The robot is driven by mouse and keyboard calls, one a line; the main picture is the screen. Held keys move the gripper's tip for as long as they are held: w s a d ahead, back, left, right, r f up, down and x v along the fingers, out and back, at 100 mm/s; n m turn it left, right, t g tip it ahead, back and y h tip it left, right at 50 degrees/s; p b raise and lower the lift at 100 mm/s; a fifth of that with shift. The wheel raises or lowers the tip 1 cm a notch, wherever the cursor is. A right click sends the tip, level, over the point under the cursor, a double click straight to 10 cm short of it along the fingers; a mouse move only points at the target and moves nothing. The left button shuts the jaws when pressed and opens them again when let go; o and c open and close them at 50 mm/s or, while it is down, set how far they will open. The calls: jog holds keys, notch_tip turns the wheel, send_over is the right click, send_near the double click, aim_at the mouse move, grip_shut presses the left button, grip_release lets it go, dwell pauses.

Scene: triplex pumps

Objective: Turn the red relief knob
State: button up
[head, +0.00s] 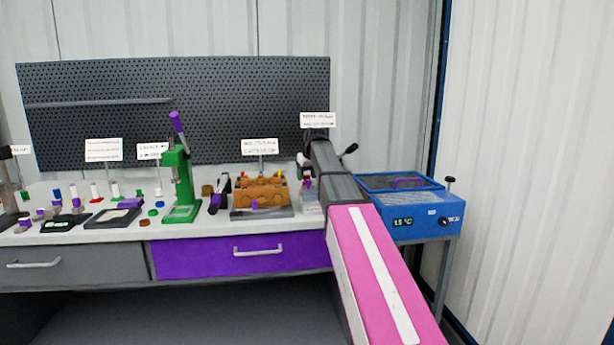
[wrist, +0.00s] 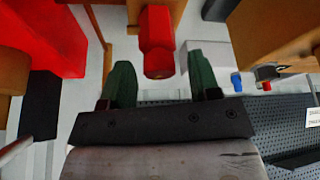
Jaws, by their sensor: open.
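A red knob (wrist: 157,42) with a rounded end shows at the top centre of the wrist view, beside an orange-brown body. My gripper (wrist: 160,68) has two dark green fingers, open, one on each side of the knob's near end. Gaps show between the knob and both fingers, and I see no contact. A larger red block (wrist: 45,35) is at the upper left of the wrist view. In the head view the orange-brown pump block (head: 262,193) stands on the bench, left of my arm's end. There my arm hides most of the gripper, and the knob is too small to make out.
A green press (head: 181,185) with a purple handle stands left of the pump block. A blue bath (head: 415,222) with a display is right of my arm. A label sign (head: 259,147) stands behind the block. A perforated board (head: 230,100) backs the bench.

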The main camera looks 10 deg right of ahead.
jog(key=c, duration=0.9)
jog(key=shift+c, duration=0.2)
jog(key=shift+m, duration=0.3)
jog(key=shift+m+h, duration=0.3)
jog(key=shift+m, duration=0.3)
jog(key=o, duration=0.9)
jog(key=shift+o, duration=0.2)
jog(key=v, duration=1)
jog(key=shift+s+r, duration=0.2)
jog(key=shift+r, duration=0.2)
